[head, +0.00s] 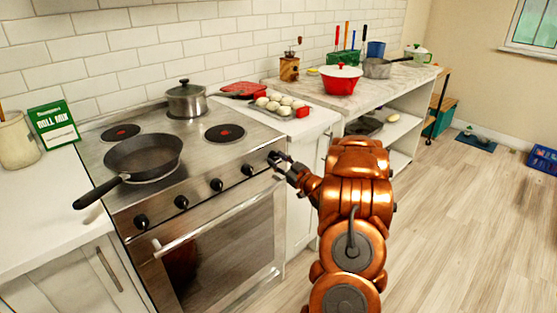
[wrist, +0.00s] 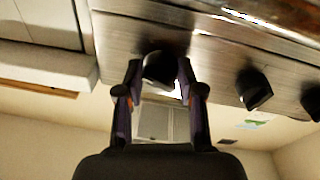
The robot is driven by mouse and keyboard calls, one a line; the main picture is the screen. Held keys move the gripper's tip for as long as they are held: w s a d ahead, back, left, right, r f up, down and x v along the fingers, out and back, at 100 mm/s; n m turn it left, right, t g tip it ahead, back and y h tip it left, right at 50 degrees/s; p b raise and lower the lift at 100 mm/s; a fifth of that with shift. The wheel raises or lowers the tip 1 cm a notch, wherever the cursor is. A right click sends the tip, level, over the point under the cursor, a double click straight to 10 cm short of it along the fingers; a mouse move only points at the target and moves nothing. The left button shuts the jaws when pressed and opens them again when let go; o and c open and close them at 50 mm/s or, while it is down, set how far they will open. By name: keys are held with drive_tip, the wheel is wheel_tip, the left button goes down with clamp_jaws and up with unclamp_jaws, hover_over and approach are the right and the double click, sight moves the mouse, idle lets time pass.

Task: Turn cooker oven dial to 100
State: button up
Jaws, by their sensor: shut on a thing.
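The steel cooker (head: 125,195) stands against the tiled wall with a row of black dials on its front panel. My gripper (head: 277,160) is at the right end of this row, at the rightmost dial. In the wrist view, my gripper (wrist: 160,85) has one finger on each side of that black dial (wrist: 159,68) and is shut on it. Other dials show clear of the fingers, such as one (head: 247,169) just left of my gripper in the head view. No numbers on the dials can be read.
The oven door handle (head: 215,226) runs below the dials. A frying pan (head: 143,155) and a lidded pot (head: 187,101) stand on the hob, the pan's handle reaching past the front left edge. A white counter adjoins on the right. The floor at right is mostly clear.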

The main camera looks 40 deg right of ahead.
idle(0.3)
drive_tip(key=o, duration=1.1)
drive_tip(key=shift+o, duration=0.2)
drive_tip(key=s+f, duration=0.1)
drive_tip(key=s, duration=1.1)
drive_tip(key=shift+a+f, duration=0.15)
drive_tip(key=shift+a, duration=0.2)
drive_tip(key=shift+w, duration=0.15)
